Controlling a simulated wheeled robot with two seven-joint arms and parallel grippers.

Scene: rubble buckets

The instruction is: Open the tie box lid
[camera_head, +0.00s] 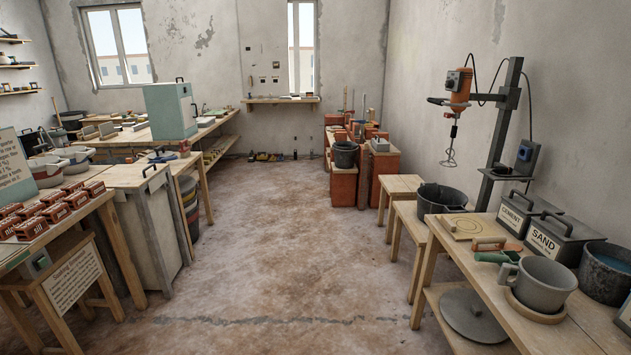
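No box in the head view carries a readable label for ties, so I cannot tell which one is the tie box. A pale teal box (172,112) with a dark handle on top stands on the left workbench, and it looks closed. A grey-white chest (150,225) with a wooden top and a black handle stands on the floor at the left; its top looks shut. Neither of my grippers is in view.
Dark lidded boxes marked CEMENT (517,213) and SAND (556,239) stand on the right table (470,272). Several brick-red blocks (38,213) sit on the left front table. A mixer stand (505,115) rises at the right. The middle floor (285,240) is clear.

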